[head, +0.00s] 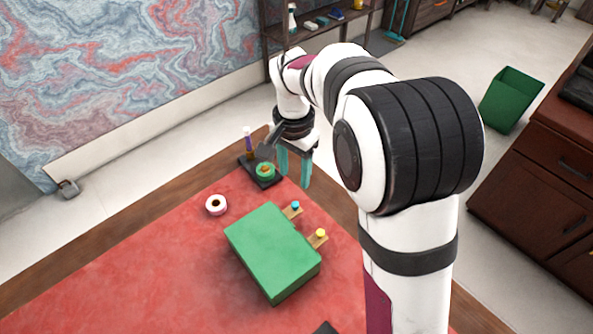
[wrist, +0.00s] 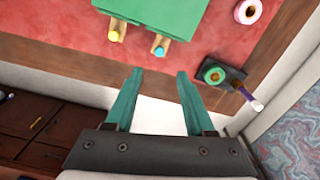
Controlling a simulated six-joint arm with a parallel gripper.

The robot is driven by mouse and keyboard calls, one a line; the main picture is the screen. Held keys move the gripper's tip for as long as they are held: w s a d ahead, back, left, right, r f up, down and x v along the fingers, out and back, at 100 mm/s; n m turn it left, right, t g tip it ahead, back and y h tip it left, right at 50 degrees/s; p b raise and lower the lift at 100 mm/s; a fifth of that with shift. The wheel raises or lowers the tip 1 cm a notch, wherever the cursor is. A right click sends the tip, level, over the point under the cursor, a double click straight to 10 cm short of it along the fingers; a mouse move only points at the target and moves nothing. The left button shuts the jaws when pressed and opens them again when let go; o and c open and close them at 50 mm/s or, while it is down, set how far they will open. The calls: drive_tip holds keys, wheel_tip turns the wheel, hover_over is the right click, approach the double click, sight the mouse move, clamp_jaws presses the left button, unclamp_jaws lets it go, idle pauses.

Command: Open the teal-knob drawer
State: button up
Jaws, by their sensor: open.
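A green box (head: 272,252) with two small drawers sits on the red desk top. The teal knob (head: 295,205) is on the drawer farther from the camera in the head view, and the yellow knob (head: 320,233) is on the nearer one. The teal knob also shows in the wrist view (wrist: 159,51), right of the yellow knob (wrist: 114,36). Both drawer fronts look slightly out from the box. My gripper (head: 294,182) has teal fingers and is open and empty. In the wrist view my gripper (wrist: 159,75) points toward the teal-knob drawer, apart from it.
A black stand (head: 258,172) with a green roll and an upright purple-topped item stands beyond the box, close to my gripper. A white and pink tape roll (head: 216,205) lies left of it. The desk's wooden edge (head: 345,212) runs past the knobs.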

sight(296, 203)
wheel_tip(296, 203, down, 11)
drive_tip(key=shift+f, duration=0.15)
clamp_jaws()
drive_tip(key=shift+d, duration=0.1)
idle(1.4)
